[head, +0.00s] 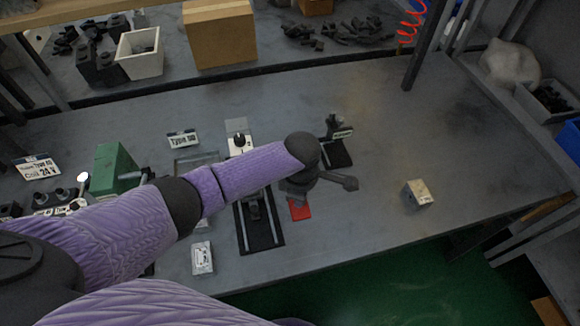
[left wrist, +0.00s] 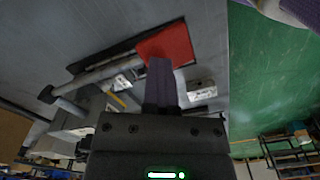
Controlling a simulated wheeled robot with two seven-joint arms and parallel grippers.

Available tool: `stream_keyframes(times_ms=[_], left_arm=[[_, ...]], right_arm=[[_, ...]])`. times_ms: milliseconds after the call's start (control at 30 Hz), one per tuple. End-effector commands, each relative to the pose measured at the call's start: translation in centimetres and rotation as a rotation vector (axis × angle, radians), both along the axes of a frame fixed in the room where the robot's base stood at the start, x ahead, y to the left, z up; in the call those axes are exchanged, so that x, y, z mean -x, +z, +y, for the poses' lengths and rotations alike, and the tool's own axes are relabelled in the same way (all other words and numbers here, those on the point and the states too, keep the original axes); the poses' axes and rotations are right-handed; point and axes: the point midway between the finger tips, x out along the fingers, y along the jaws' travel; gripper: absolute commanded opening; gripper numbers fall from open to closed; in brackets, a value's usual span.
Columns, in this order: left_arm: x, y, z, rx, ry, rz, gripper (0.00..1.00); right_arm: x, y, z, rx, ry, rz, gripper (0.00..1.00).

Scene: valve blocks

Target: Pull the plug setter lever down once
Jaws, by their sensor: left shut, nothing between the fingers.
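The plug setter stands near the middle of the bench, largely hidden by my left arm in the head view. Its dark lever (head: 345,182) sticks out to the right past my wrist. In the left wrist view the lever (left wrist: 98,75) is a grey rod with a thick dark end at the left. A red plate (head: 299,211) lies by its base and also shows in the left wrist view (left wrist: 168,43). My left gripper (left wrist: 160,63) is shut and empty, its fingers in front of the red plate and right of the rod. I cannot tell whether they touch anything. My right gripper is out of view.
A black fixture (head: 336,150) stands behind the lever. A small light block (head: 417,194) sits to the right, with bare bench around it. A green block (head: 115,168) and a "Type" sign (head: 183,139) are at the left. The green floor (head: 400,285) lies beyond the front edge.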

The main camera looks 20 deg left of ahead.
Motion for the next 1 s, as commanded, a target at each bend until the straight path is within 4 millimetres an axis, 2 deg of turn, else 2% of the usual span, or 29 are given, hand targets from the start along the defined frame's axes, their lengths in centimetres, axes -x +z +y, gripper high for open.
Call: stream_keyframes(times_ms=[900, 1000], left_arm=[[0.0, -6.7, 0.1, -0.001, 0.001, 0.001, 0.00], [0.0, -6.2, 0.0, 0.000, 0.001, 0.000, 0.00]], right_arm=[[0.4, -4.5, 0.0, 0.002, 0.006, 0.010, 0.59], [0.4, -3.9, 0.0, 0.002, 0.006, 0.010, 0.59]])
